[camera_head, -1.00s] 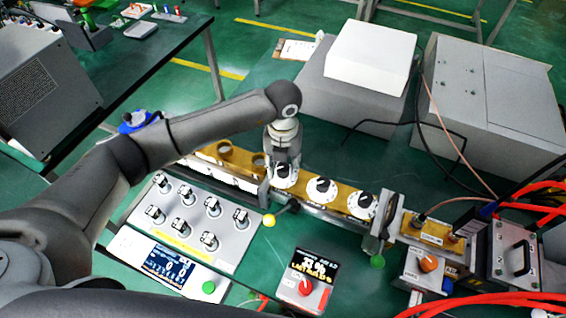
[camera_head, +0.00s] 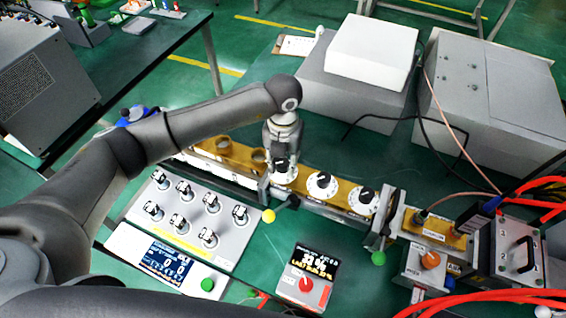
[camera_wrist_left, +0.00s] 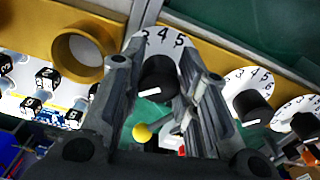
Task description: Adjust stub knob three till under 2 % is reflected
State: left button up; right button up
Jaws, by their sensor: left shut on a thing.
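Three black stub knobs with white numbered dials sit in a row on the brass waveguide. My left gripper (camera_head: 282,158) comes down from above onto the leftmost knob (camera_head: 281,172). In the left wrist view, its fingers (camera_wrist_left: 156,105) stand on both sides of this black knob (camera_wrist_left: 158,78), shut on it; the dial shows 3, 4, 5. The middle knob (camera_head: 322,182) and right knob (camera_head: 364,197) are free. I cannot tell which one is numbered three. A small display (camera_head: 314,264) shows a percent figure too blurred to read. My right gripper is not in view.
A panel with several knobs (camera_head: 190,215) and a screen (camera_head: 165,262) lie left of the display. A yellow ball-ended lever (camera_head: 268,215) is close below the gripped knob. White boxes (camera_head: 370,55) stand behind; red cables (camera_head: 480,302) run at right.

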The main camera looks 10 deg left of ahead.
aim_at(284, 162)
pick_arm(q)
jog(key=m+b, duration=0.4)
jog(key=b, duration=0.1)
jog(key=m+b, duration=0.4)
jog(key=b, duration=0.1)
jog(key=shift+d+f+m+b, duration=0.1)
jog(key=shift+f+m+b, duration=0.1)
jog(key=shift+m+b, duration=0.1)
jog(key=m+b, duration=0.3)
jog(key=shift+r, duration=0.25)
jog(key=shift+m, duration=0.3)
jog(key=shift+r, duration=0.1)
jog(key=o, duration=0.7)
jog(key=shift+s, duration=0.1)
jog(key=shift+o, duration=0.2)
notch_tip(284, 162, up, 12)
